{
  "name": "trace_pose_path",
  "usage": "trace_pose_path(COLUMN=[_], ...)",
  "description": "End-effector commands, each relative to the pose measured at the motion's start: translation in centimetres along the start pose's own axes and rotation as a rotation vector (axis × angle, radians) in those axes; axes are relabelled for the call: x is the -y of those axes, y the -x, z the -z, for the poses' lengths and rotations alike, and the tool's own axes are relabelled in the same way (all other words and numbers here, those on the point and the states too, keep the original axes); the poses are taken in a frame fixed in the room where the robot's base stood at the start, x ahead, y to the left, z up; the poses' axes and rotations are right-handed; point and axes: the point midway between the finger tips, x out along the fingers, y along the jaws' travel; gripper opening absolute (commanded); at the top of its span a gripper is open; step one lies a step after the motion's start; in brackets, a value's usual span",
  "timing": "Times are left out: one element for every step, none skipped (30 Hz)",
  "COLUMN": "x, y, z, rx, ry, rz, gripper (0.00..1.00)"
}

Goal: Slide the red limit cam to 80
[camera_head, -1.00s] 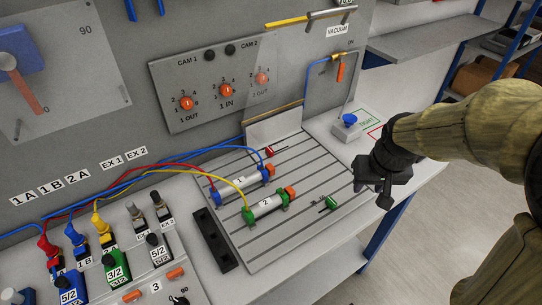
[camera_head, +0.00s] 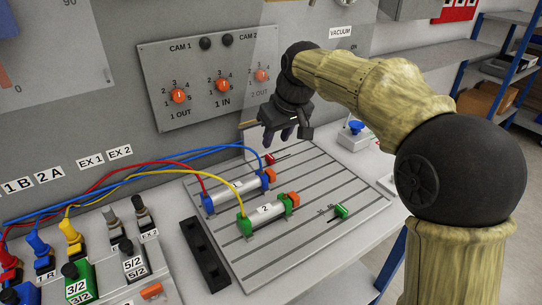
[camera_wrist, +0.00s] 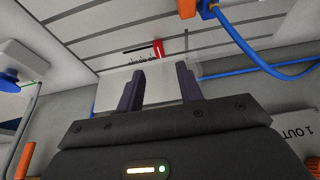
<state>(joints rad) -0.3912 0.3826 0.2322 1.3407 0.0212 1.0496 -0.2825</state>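The red limit cam (camera_head: 269,158) sits at the back of the slotted plate (camera_head: 300,255), just beyond the cylinder with the blue ends (camera_head: 240,190). In the wrist view the red cam (camera_wrist: 158,49) stands beside a short printed scale (camera_wrist: 142,53), whose numbers are too small to read. My gripper (camera_head: 281,138) hangs above and near the red cam, apart from it. In the wrist view its two dark fingers (camera_wrist: 160,80) are spread with nothing between them, and the cam lies beyond the fingertips.
A green cam (camera_head: 341,211) sits on the plate's right. The second cylinder (camera_head: 268,212) lies in front. Blue, red and yellow hoses arch over the left side. The upright panel (camera_head: 200,85) with orange knobs stands close behind my gripper. A blue button box (camera_head: 355,130) is at the right.

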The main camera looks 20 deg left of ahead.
Motion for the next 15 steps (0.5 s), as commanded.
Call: trace_pose_path(x=[0.0, 0.0, 0.0, 0.0, 0.0, 0.0, 0.0, -0.1, -0.1, 0.0, 0.0, -0.1, 0.0, 0.0, 0.0], y=[0.0, -0.1, -0.2, -0.4, -0.6, -0.9, -1.2, -1.6, -2.2, -2.6, -3.1, -3.8, -4.2, -4.7, -5.4], z=[0.0, 0.0, 0.0, -0.1, -0.1, -0.1, -0.1, -0.1, -0.1, -0.1, -0.2, -0.1, -0.1, -0.2, -0.2], rx=[0.000, 0.000, 0.000, 0.000, 0.000, 0.000, 0.000, 0.000, 0.001, 0.002, 0.002, 0.001, 0.001, 0.002, 0.002], ry=[-0.001, -0.001, -0.001, -0.001, -0.001, -0.001, -0.001, -0.002, -0.002, -0.002, -0.002, -0.002, -0.002, -0.001, -0.001], rz=[0.000, 0.000, 0.000, 0.000, 0.000, 0.000, 0.000, 0.000, 0.000, 0.000, 0.000, 0.000, 0.000, 0.000, 0.000], gripper=[0.36, 0.36, 0.36, 0.36, 0.36, 0.36, 0.36, 0.36, 0.36, 0.36, 0.36, 0.36, 0.36, 0.36, 0.36])
